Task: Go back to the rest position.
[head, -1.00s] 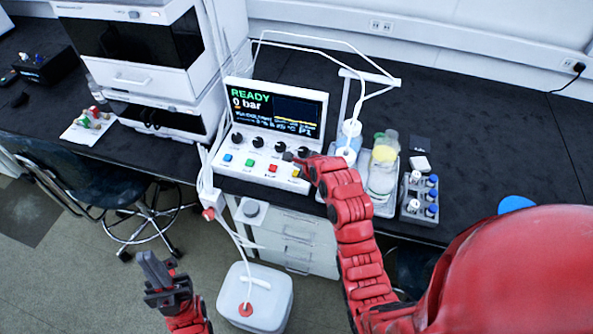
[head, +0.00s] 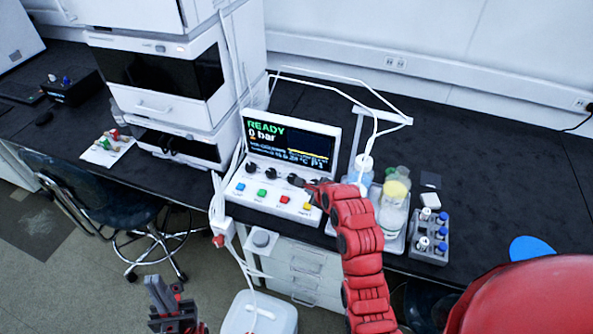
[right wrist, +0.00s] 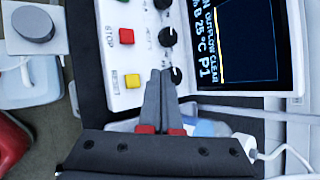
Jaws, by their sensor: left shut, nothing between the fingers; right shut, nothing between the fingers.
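My right gripper (head: 312,186) is shut and empty, at the right end of the white control panel (head: 262,202). In the right wrist view its closed fingertips (right wrist: 160,75) lie over the panel near the yellow button (right wrist: 132,81) and a black knob (right wrist: 176,75); I cannot tell whether they touch. The panel's screen (head: 290,145) reads READY and 0 bar. My left gripper (head: 162,288) is shut and empty, low at the left, in front of the bench and above the floor.
A tray of bottles (head: 397,238) and a grey vial rack (head: 430,238) stand right of the panel. A white waste container (head: 262,315) is on the floor. A stool (head: 90,218) stands at left. The bench at far right is mostly clear.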

